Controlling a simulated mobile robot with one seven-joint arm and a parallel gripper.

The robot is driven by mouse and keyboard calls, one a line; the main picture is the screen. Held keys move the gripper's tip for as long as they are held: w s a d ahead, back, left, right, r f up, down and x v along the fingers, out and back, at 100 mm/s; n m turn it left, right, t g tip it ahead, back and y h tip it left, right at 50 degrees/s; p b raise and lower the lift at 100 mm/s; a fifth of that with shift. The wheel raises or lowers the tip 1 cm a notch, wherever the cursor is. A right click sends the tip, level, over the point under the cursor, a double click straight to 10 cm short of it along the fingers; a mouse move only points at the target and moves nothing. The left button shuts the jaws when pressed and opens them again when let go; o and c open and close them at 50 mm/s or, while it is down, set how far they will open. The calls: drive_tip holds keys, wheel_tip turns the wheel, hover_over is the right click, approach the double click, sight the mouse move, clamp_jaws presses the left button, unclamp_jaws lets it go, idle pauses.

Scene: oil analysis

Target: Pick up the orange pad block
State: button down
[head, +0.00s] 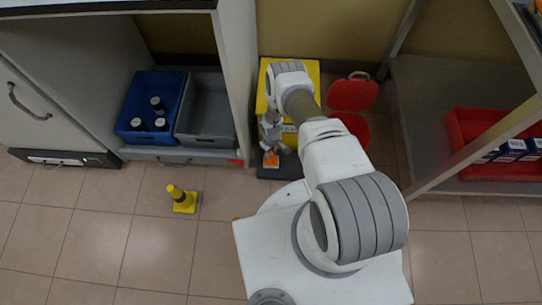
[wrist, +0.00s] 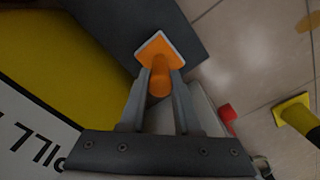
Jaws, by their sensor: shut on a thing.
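The orange pad block (wrist: 159,46) is an orange square pad with a pale edge and a rounded orange grip. In the wrist view my gripper (wrist: 161,85) has its two fingers shut on the grip, with the pad beyond the fingertips. In the head view the orange block (head: 271,161) shows small below my gripper (head: 272,148), over the dark front part of the yellow spill station. I cannot tell whether the pad touches the dark surface beneath it.
A yellow bin (head: 314,72) with lettering stands beside my gripper. A red bin with open lid (head: 352,95) is to its right. A blue crate (head: 133,127) and grey crate (head: 207,118) sit left. A red crate (head: 462,130) is far right.

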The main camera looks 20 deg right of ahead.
wheel_tip(320, 180, up, 18)
drive_tip(key=p, duration=0.7)
drive_tip(key=c, duration=1.2)
unclamp_jaws()
clamp_jaws()
